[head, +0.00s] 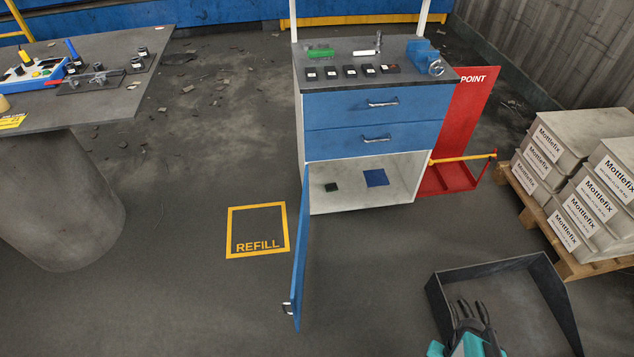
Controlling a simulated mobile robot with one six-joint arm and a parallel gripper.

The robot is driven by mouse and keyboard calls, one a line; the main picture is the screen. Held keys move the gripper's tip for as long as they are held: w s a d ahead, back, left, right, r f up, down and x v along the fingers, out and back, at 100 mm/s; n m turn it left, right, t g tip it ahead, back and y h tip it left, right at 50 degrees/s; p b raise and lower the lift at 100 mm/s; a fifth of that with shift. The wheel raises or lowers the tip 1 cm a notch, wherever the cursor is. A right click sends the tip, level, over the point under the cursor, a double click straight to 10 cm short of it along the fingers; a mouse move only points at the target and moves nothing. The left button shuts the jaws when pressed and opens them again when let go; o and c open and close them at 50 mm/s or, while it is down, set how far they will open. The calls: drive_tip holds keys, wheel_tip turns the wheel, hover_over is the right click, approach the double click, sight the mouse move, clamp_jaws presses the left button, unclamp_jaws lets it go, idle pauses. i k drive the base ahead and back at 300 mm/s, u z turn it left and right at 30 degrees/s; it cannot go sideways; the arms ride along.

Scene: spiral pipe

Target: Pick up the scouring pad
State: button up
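No thing in view is plainly marked as the scouring pad. A flat blue square (376,178) and a small dark flat piece (331,187) lie on the floor of the open lower compartment of the blue cabinet (350,143). A green block (320,53) lies on the cabinet's top. Which of these, if any, is the pad, I cannot tell. My gripper (468,306) is at the bottom right, in front of a dark open tray, well away from the cabinet. Its black fingers point up the picture, and their gap is unclear. I see nothing held in it.
The cabinet's blue door (301,255) stands open toward me. A dark open tray (500,274) is at the lower right. Mottlefix boxes (590,170) stand on a pallet at right. A table (110,108) stands left. The floor around the REFILL square (258,229) is clear.

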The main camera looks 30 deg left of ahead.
sight(330, 188)
drive_tip(key=u, duration=0.45)
drive_tip(key=i, duration=0.55)
drive_tip(key=u, duration=0.7)
drive_tip(key=i, duration=0.45)
drive_tip(key=u, duration=0.25)
